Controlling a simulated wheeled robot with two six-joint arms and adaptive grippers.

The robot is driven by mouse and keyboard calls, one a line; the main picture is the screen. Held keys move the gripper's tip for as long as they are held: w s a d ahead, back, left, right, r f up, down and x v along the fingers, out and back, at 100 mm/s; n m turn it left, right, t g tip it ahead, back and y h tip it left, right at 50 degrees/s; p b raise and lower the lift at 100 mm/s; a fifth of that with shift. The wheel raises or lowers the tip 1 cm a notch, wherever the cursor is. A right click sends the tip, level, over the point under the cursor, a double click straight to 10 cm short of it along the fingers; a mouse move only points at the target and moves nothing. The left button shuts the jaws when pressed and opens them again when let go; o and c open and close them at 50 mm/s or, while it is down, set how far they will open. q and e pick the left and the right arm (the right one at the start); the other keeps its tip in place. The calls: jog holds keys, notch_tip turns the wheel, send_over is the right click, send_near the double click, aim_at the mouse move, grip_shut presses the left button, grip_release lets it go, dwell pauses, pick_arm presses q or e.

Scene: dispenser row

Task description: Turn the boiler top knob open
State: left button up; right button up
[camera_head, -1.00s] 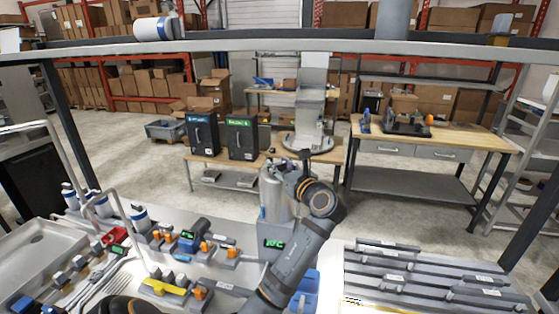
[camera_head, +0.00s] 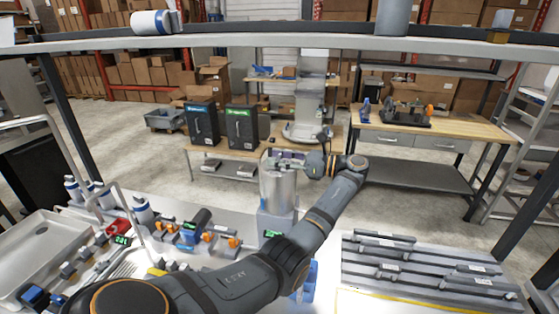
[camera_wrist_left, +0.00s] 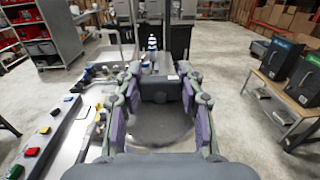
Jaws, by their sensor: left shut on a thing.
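The boiler is a silver upright cylinder (camera_head: 278,188) on a grey base with a small green display (camera_head: 272,234), in the middle of the head view. My left gripper (camera_head: 284,162) is at its top, with the wrist reaching in from the right. In the left wrist view, the dark top knob (camera_wrist_left: 160,90) sits between the two purple-padded fingers of my left gripper (camera_wrist_left: 160,78), which is shut on it. The boiler's round lid (camera_wrist_left: 160,125) shows below the knob. The knob is mostly hidden in the head view. My right gripper is not in view.
Several small dispensers with orange parts (camera_head: 228,243) stand left of the boiler, near a sink (camera_head: 40,245). A grey slatted rack (camera_head: 425,265) lies to the right. A shelf edge (camera_head: 290,45) crosses above. A blue item (camera_head: 307,280) stands in front of the boiler.

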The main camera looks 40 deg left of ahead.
aim_at(279, 156)
pick_arm(q)
jog(key=shift+n+g+h, duration=0.3)
jog(key=shift+n+g, duration=0.1)
jog(key=shift+g, duration=0.2)
jog(key=o, duration=1.2)
notch_tip(279, 156, up, 10)
jog(key=shift+r, duration=0.1)
